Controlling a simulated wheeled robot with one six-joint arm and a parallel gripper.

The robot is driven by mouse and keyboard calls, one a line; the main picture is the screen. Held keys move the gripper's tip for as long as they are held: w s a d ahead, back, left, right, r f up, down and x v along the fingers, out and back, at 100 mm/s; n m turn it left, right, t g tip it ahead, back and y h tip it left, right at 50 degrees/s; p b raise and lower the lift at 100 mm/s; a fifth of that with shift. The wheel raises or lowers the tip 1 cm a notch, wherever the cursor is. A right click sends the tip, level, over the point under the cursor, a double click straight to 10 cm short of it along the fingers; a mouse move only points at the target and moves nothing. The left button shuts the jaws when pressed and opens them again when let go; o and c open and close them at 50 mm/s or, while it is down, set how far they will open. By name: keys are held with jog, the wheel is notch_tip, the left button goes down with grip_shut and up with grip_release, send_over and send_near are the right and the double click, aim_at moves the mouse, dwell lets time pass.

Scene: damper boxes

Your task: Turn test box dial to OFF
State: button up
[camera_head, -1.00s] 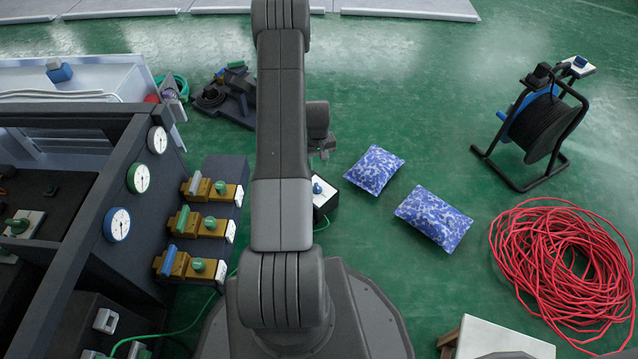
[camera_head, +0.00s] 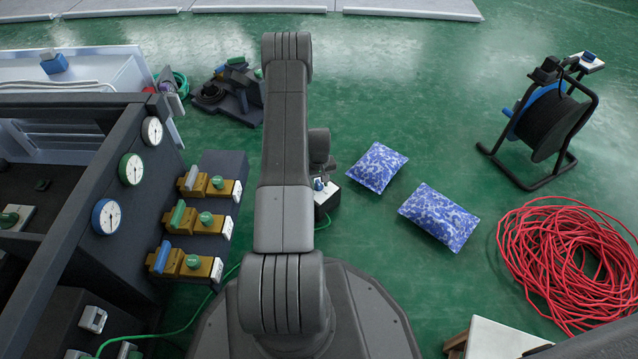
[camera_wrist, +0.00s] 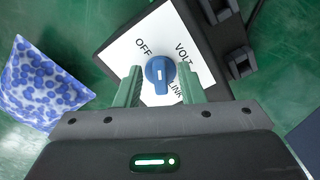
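The test box (camera_wrist: 118,58) is a dark box with a white face, seen close in the wrist view. Its blue dial (camera_wrist: 160,70) has a white pointer mark. OFF is printed at the dial's upper left, VOLT at its upper right and LINK below right. The pointer appears directed down and slightly right, near LINK, but I cannot be sure. My gripper (camera_wrist: 160,84) is open, its two green fingers on either side of the dial with gaps visible. In the head view, the test box (camera_head: 328,196) is partly hidden behind my arm, with the gripper over it.
Two blue-and-white bags (camera_head: 377,167) and (camera_head: 438,217) lie right of the box. A cable reel (camera_head: 553,115) and coiled red cable (camera_head: 568,258) are farther right. A dark cabinet with gauges (camera_head: 131,168) and valves (camera_head: 198,222) stands left. Green floor is clear beyond the bags.

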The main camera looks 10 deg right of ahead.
grip_shut()
jog(key=shift+n, duration=0.3)
jog(key=shift+w+d+n, duration=0.1)
jog(key=shift+d+n, duration=0.05)
jog(key=shift+n, duration=2.35)
grip_release()
